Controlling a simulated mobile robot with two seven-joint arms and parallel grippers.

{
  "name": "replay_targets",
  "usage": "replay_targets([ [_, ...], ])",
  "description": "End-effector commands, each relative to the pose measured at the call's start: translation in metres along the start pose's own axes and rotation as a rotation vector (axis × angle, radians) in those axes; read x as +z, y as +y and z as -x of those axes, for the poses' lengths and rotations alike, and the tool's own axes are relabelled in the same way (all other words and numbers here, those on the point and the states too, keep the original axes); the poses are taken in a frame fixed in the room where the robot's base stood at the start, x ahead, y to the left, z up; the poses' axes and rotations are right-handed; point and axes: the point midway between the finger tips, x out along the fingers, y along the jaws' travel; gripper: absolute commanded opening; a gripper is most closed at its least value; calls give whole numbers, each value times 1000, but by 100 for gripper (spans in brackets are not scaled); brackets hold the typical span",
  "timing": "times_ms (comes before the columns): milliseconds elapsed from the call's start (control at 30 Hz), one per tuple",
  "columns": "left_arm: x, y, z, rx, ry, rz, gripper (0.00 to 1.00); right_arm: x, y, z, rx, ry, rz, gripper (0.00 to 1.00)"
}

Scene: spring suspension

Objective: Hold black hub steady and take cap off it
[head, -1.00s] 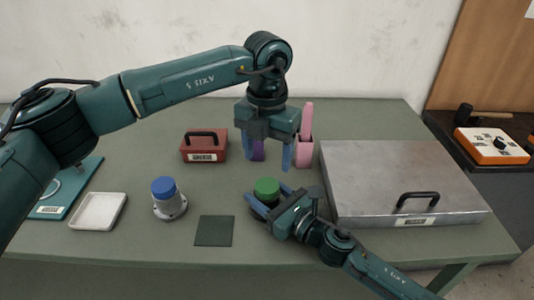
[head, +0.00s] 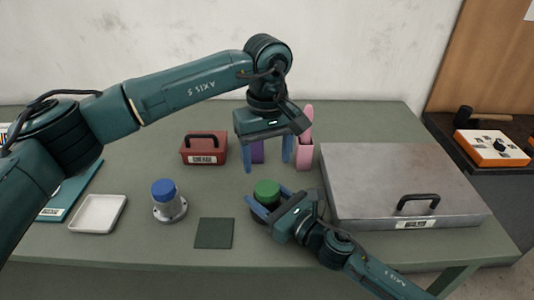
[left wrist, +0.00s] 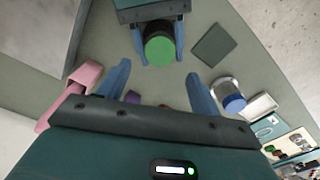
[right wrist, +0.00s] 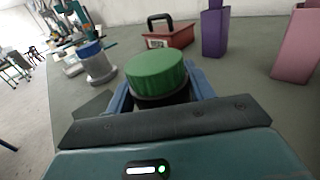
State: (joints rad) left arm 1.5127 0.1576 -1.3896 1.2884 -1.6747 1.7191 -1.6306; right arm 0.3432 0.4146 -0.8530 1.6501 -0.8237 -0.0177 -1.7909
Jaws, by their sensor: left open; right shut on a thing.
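The black hub (head: 262,212) stands on the table with the green cap (head: 267,189) on top. The right wrist view shows the green cap (right wrist: 155,72) close up, above the dark hub. My right gripper (head: 268,203) is shut on the black hub, one finger on each side, below the cap. My left gripper (head: 266,166) is open and empty, fingers pointing down, above and behind the cap. In the left wrist view its fingers (left wrist: 160,90) are spread apart, and the green cap (left wrist: 163,52) lies beyond them. Most of the hub is hidden by the right fingers and cap.
A grey hub with a blue cap (head: 164,190) stands left, near a white tray (head: 99,213) and a dark green mat (head: 214,233). A red box (head: 203,148), purple holder (head: 257,152) and pink holder (head: 304,156) stand behind. A metal case (head: 400,175) fills the right.

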Motion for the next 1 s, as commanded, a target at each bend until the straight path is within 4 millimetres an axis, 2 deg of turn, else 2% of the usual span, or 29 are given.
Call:
replay_targets([
  [100,0,0,0,0,-1,-189,65,-1,0,0,0,1,0,0],
  [300,0,0,-1,0,0,-367,65,-1,0,0,0,1,0,0],
  [467,0,0,-12,-2,-2,-396,65,-1,0,0,0,1,0,0],
  [800,0,-1,-63,-2,-3,-394,65,-1,0,0,0,2,0,0],
  [1000,0,0,-79,-1,-1,-394,65,-1,0,0,0,1,0,0],
])
